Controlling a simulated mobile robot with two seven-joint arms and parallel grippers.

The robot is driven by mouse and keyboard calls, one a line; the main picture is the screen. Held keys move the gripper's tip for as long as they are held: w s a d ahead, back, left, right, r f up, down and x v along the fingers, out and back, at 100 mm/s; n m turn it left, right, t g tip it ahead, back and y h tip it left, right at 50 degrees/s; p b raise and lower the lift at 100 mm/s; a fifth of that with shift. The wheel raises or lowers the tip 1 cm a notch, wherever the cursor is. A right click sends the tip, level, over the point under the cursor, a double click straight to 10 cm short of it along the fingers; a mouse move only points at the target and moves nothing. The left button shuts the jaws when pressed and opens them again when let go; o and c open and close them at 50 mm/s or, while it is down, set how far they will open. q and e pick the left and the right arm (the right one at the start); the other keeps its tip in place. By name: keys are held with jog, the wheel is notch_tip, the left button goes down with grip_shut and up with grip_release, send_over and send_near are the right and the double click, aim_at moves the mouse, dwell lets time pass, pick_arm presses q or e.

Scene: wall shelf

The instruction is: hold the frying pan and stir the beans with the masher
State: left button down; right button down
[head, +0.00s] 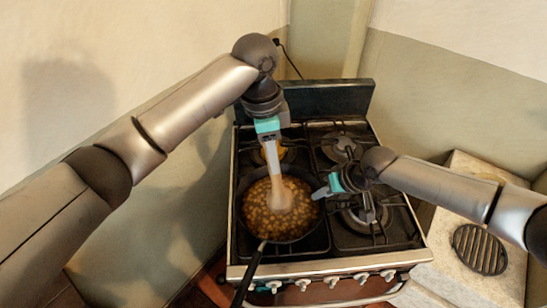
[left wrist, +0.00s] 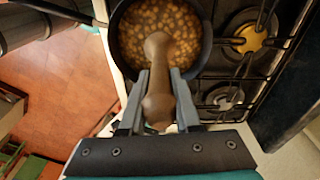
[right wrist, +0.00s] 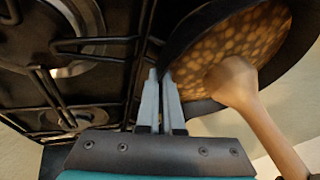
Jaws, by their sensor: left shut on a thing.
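A dark frying pan (head: 249,270) full of brown beans (head: 262,222) sits on the front left burner, its handle pointing toward the front. My left gripper (head: 270,145) is above the pan, shut on the wooden masher (head: 281,196), which is upright with its lower end in the beans. The left wrist view shows the masher (left wrist: 158,85) between the two fingers. My right gripper (head: 320,191) is at the pan's right rim. In the right wrist view its fingers (right wrist: 161,85) are close together at the pan wall (right wrist: 185,50); I cannot tell whether the rim is between them.
The stove (head: 350,262) has black grates and other burners, including one at back right (head: 342,148) and one under my right arm. Knobs line its front. A counter (head: 450,240) with a round grille (head: 480,249) stands at right. Walls close in at left and behind.

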pick_arm(q)
jog(key=shift+r, duration=0.1)
jog(key=shift+a+r, duration=0.15)
jog(key=shift+r, duration=1)
jog(key=shift+a+r, duration=0.1)
jog(key=shift+r, duration=1)
jog(key=shift+r, duration=2.5)
jog(key=shift+d+r+y, duration=0.7)
jog(key=shift+d+r, duration=0.25)
jog(key=shift+r, duration=0.1)
